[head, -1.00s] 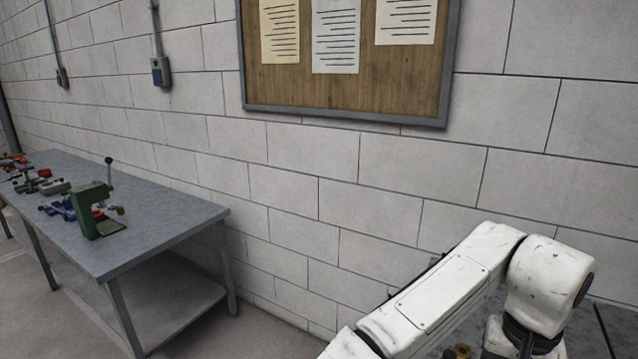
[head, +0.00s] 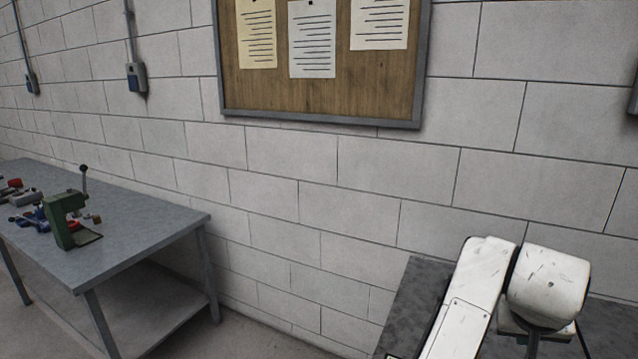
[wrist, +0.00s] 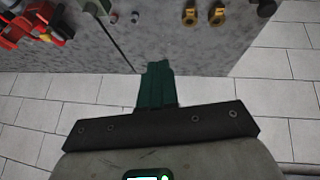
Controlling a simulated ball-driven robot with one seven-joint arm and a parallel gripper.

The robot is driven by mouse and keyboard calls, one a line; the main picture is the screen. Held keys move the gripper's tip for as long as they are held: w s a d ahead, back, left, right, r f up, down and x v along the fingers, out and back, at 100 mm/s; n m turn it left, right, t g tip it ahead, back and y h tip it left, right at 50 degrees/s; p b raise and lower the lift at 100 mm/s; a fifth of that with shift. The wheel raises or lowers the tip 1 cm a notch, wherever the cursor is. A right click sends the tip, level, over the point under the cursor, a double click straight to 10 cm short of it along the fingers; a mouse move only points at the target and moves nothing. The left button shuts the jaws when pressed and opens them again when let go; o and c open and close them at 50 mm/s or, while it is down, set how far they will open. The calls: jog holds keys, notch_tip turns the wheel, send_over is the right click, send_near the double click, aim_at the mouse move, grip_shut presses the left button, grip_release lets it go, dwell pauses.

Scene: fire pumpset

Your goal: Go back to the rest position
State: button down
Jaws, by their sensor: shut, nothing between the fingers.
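My gripper (wrist: 157,84) shows in the wrist view with its dark green fingers together and nothing between them. It is over or in front of the edge of a grey mottled surface (wrist: 165,45); the height gap cannot be told. In the head view my white arm is folded at the lower right, and the gripper itself is out of sight.
The wrist view shows red parts (wrist: 40,25) at the upper left and brass fittings (wrist: 217,15) at the upper right. In the head view, a metal bench (head: 130,225) with a green press (head: 66,220) stands left. A notice board (head: 320,95) hangs on the block wall.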

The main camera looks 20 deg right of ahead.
jog(key=s+a+f+n+t+y, duration=0.25)
jog(key=a+f+n, duration=0.25)
jog(key=a+f, duration=0.55)
jog(key=s+a+f+n+t+y, duration=0.1)
jog(key=a+f+n+y, duration=0.35)
jog(key=a+f, duration=0.6)
jog(key=s+f+g+b, duration=0.1)
jog(key=s+f+g, duration=0.1)
jog(key=s, duration=0.3)
jog(key=s+f+g+h, duration=0.1)
jog(key=s+f+g, duration=0.1)
jog(key=s+f, duration=0.2)
jog(key=shift+s+a+f+m+g+b, duration=0.35)
jog(key=shift+s+a+b, duration=0.05)
jog(key=shift+s, duration=0.8)
